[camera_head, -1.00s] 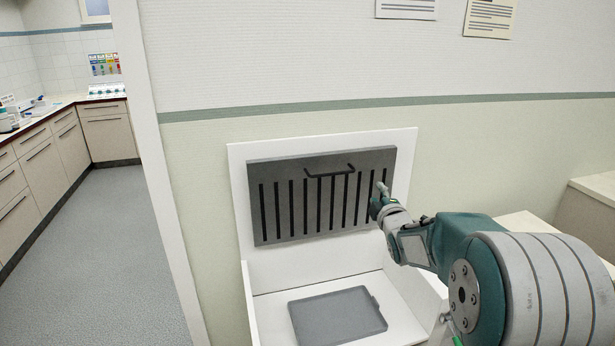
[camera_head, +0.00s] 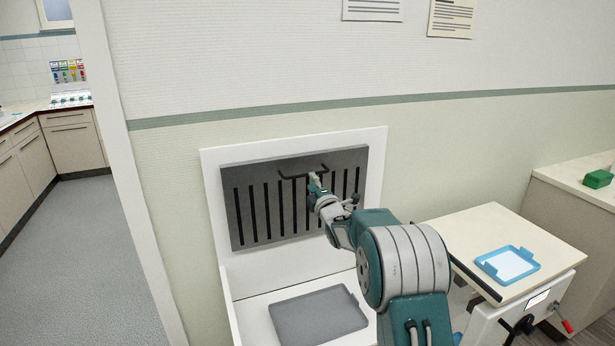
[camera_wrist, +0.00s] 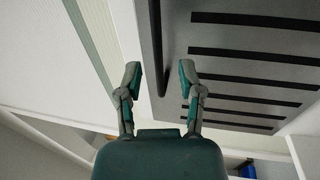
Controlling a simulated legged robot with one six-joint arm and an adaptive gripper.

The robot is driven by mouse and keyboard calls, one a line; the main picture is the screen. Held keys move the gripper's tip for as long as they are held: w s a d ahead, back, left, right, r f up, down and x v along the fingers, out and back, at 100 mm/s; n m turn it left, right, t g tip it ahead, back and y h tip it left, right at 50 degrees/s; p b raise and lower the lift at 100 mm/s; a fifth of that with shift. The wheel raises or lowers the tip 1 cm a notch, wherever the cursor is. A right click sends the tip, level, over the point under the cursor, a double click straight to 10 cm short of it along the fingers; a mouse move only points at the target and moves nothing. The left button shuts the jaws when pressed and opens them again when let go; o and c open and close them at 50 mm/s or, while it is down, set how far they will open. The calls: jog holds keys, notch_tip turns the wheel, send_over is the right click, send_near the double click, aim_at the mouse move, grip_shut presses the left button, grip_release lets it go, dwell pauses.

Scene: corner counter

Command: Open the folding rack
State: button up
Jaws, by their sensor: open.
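The folding rack (camera_head: 245,205) is a grey panel with dark vertical slots, folded up flat against a white backboard on the wall. Its dark bar handle (camera_head: 290,177) runs along the upper part of the panel. My gripper (camera_head: 316,182) is in front of the handle, near its right part, and hides a piece of it. In the wrist view my gripper (camera_wrist: 160,78) is open, with its two fingers apart. The handle bar (camera_wrist: 158,45) shows there between the lines of the two fingertips, beside the slotted rack (camera_wrist: 235,55). I cannot tell whether either finger touches it.
A grey tray (camera_head: 318,314) lies on the white base below the rack. At right, a cream-topped cart (camera_head: 470,235) carries a blue tray (camera_head: 507,264). A green box (camera_head: 598,179) sits on the counter behind. Floor at left is free.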

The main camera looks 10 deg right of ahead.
aim_at(307, 175)
jog(key=shift+x, duration=2.05)
jog(key=shift+a, duration=0.2)
grip_shut()
jog(key=shift+s, duration=0.1)
